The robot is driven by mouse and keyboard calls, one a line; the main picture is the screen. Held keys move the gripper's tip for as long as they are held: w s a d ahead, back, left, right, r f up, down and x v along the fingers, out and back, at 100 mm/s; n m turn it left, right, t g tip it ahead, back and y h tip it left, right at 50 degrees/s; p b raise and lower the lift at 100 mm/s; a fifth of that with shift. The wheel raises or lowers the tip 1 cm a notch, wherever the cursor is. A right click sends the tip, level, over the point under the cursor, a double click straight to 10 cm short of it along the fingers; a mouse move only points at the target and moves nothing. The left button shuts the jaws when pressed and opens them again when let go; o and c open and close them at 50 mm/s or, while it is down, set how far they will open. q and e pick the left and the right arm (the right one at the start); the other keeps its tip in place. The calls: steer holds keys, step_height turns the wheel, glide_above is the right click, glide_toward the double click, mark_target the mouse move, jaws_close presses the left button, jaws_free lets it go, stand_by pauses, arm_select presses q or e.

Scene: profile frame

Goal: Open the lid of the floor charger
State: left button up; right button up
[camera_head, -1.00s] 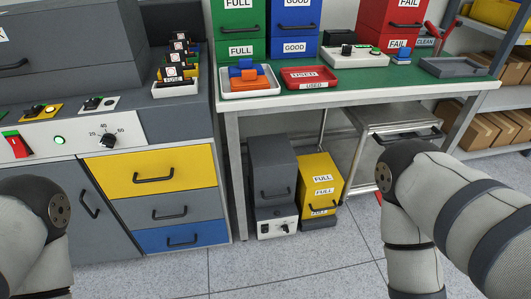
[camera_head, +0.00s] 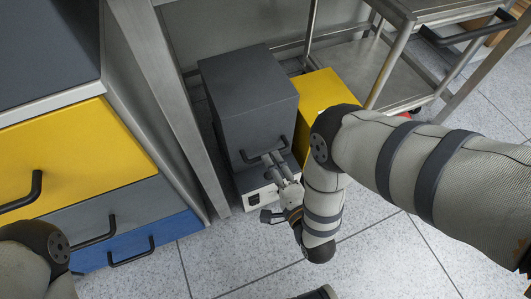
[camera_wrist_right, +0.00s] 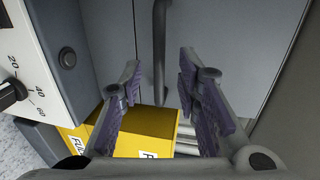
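The floor charger (camera_head: 248,100) is a dark grey box under the table, with a white control panel (camera_head: 254,200) low on its front. Its lid looks shut, and a dark bar handle (camera_head: 262,155) sits low on the grey front. My right gripper (camera_head: 272,162) is at this handle, partly hidden by its own links. In the right wrist view its two fingers (camera_wrist_right: 160,75) are spread apart, and the handle (camera_wrist_right: 159,45) shows between them. I cannot tell whether they touch it. My left arm shows at the lower left; its gripper is out of view.
A yellow box (camera_head: 322,92) stands right beside the charger, partly behind my right arm. A table leg (camera_head: 165,85) and a drawer cabinet (camera_head: 88,150) stand to the left. A metal cart (camera_head: 400,60) is at the upper right.

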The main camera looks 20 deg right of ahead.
steer(key=b+x, duration=0.1)
steer(key=x, duration=0.3)
steer(key=shift+f, duration=0.15)
steer(key=shift+w, duration=0.3)
jaws_close()
